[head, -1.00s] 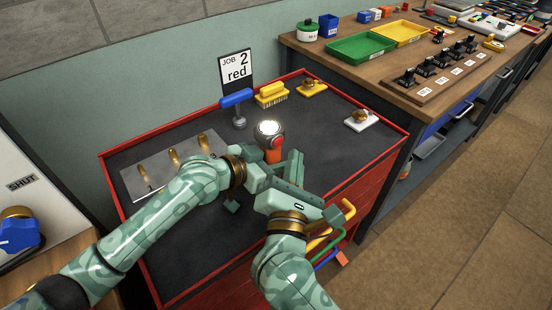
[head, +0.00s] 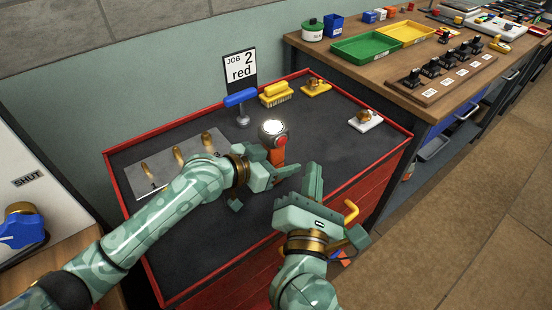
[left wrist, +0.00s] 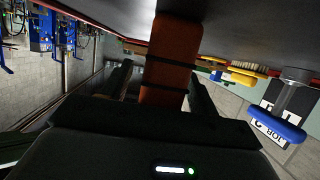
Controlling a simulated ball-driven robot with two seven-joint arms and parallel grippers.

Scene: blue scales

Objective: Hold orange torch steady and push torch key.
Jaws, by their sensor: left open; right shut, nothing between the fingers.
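The orange torch (head: 278,154) stands upright on the dark top of the red cabinet, its dark head uppermost and its lens glowing white. My left gripper (head: 282,168) is open low at the torch. In the left wrist view the torch's orange body (left wrist: 168,60), with dark bands, stands between the two spread fingers; contact with them cannot be told. My right gripper (head: 312,168) is shut and empty, to the right of the torch and apart from it, fingers pointing away from me.
Behind the torch stand a blue-handled tool (head: 239,102), a yellow brush (head: 275,94) and a "JOB 2 red" sign (head: 240,70). A grey plate (head: 178,165) with brass pieces lies left. A white block (head: 366,121) sits right. The top between torch and white block is clear.

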